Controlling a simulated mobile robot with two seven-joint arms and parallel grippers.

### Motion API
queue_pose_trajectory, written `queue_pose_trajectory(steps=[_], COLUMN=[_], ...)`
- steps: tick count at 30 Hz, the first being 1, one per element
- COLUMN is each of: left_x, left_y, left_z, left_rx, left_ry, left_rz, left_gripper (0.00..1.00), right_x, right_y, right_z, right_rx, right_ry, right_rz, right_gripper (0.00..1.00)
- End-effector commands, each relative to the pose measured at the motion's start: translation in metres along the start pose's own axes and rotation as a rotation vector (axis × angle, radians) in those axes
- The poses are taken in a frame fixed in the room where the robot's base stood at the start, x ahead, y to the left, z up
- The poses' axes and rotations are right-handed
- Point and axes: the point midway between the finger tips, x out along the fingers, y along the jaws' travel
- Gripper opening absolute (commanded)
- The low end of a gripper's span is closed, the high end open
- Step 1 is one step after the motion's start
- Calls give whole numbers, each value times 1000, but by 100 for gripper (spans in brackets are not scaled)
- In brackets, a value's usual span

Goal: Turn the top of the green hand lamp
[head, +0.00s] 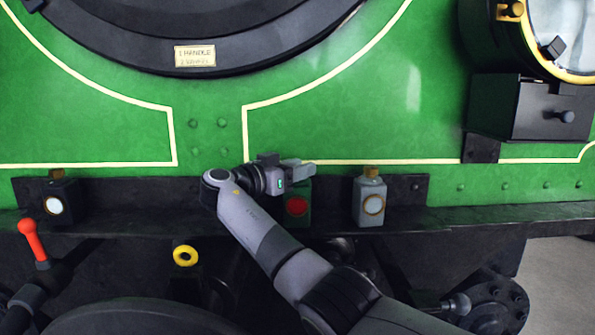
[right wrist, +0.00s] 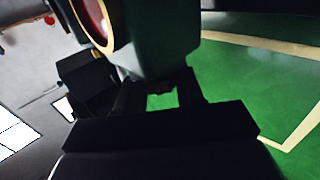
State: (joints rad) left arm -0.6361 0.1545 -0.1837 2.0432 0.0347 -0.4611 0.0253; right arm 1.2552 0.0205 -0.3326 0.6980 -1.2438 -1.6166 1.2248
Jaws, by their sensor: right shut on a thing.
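In the right wrist view the lamp's dark green body (right wrist: 165,45) shows upside down, with the brass-rimmed red lens at the left. There the fingers of my right gripper (right wrist: 158,96) are shut on the lamp's top, mostly in shadow. My left gripper is not in view.
A grey lamp (head: 370,197) stands right of the green one and a black lamp (head: 58,201) far left, on the same ledge (head: 450,217). A red-knobbed lever (head: 33,240) rises at lower left. A black box (head: 515,108) juts out at right.

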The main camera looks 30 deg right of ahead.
Motion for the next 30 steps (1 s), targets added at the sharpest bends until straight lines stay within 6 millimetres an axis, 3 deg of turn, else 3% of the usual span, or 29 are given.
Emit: queue_pose_trajectory(steps=[9,10,11,21,30], left_x=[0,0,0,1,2], left_y=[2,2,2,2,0], left_z=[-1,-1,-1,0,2], left_rx=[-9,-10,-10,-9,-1], left_ry=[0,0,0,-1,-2], left_rz=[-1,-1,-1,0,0], left_gripper=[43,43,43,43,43], right_x=[0,0,0,-3,-48], right_y=[0,0,0,0,-1], right_z=[-1,-1,-1,0,0], right_rx=[2,2,2,1,1], right_ry=[2,2,2,1,0], right_rz=[-1,-1,-1,-2,-4], right_gripper=[6,47,56,57,57])
